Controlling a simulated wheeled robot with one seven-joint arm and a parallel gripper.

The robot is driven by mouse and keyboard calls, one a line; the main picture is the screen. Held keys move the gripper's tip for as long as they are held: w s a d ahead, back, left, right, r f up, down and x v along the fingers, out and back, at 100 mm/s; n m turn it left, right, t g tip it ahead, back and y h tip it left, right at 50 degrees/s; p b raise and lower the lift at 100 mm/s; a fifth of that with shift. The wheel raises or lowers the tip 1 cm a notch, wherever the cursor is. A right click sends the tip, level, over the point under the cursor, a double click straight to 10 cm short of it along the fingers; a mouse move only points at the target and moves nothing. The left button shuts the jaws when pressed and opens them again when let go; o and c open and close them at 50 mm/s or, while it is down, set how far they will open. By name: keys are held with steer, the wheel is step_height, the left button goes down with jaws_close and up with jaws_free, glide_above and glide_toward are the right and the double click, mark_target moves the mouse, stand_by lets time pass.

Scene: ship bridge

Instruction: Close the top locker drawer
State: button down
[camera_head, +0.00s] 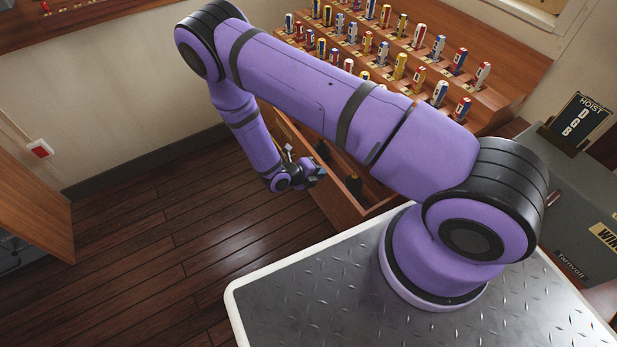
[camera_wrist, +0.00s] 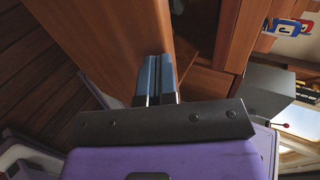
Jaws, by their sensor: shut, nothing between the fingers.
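The wooden locker drawer (camera_head: 340,204) stands pulled out below the rack of rolled flags in the head view, partly hidden behind my arm. Dark objects show inside it. My gripper (camera_head: 317,174) is at the outer side of the drawer front, shut and empty. In the wrist view my gripper's blue-grey fingers (camera_wrist: 155,78) are together and point at a wooden panel (camera_wrist: 115,35), which looks like the drawer front. The fingertips are at or very close to the wood; I cannot tell whether they touch.
A stepped rack (camera_head: 490,97) with several rolled flags sits above the drawer. A grey case (camera_head: 580,215) and a hoist sign (camera_head: 580,122) stand at the right. A wooden cabinet (camera_head: 35,205) is at the left. The dark plank floor (camera_head: 150,250) between is clear.

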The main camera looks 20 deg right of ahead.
steer(key=w+d, duration=0.2)
steer(key=d, duration=1.4)
steer(key=shift+d, duration=0.35)
steer(key=shift+s, duration=0.1)
